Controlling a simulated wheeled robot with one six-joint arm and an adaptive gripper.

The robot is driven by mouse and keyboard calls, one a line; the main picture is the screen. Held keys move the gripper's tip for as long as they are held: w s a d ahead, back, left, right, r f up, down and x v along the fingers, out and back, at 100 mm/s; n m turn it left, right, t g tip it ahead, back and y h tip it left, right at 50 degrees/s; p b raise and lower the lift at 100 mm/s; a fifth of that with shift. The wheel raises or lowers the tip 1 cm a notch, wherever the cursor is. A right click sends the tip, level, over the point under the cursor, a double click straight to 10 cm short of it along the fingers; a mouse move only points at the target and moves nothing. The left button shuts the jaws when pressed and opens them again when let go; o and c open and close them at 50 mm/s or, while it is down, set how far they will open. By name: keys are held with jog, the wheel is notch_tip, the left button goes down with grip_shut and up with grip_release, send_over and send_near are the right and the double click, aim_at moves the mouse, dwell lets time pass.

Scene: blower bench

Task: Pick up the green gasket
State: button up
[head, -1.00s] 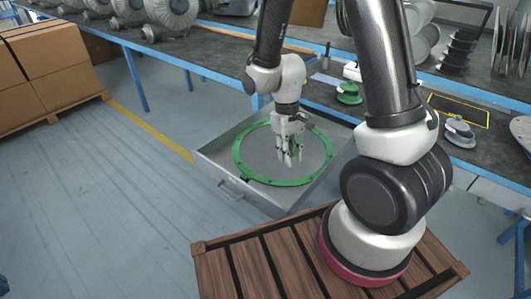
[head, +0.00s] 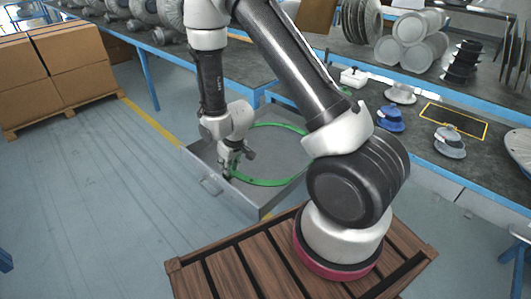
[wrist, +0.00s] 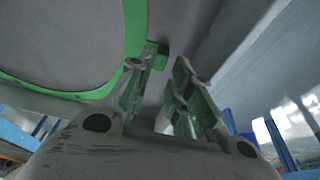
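The green gasket (head: 265,183) is a large thin ring lying flat in a grey open drawer (head: 236,200). My arm hides part of its far right side. My gripper (head: 228,174) points down at the ring's left edge, inside the drawer. In the wrist view the gasket (wrist: 134,22) curves along the left, with a small green tab near the fingertips. My gripper (wrist: 162,68) is open there, with a visible gap between its fingers. I cannot tell whether a finger touches the ring.
The drawer's left wall is close to my gripper. A workbench behind holds a blue-based part (head: 389,119), grey parts (head: 450,142) and a yellow-outlined black area (head: 455,121). Cardboard boxes (head: 75,60) stand on a pallet at the left. The floor at left is clear.

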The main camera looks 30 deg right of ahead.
aim_at(238, 174)
jog(key=x, duration=0.5)
jog(key=shift+w+a, duration=0.1)
grip_shut()
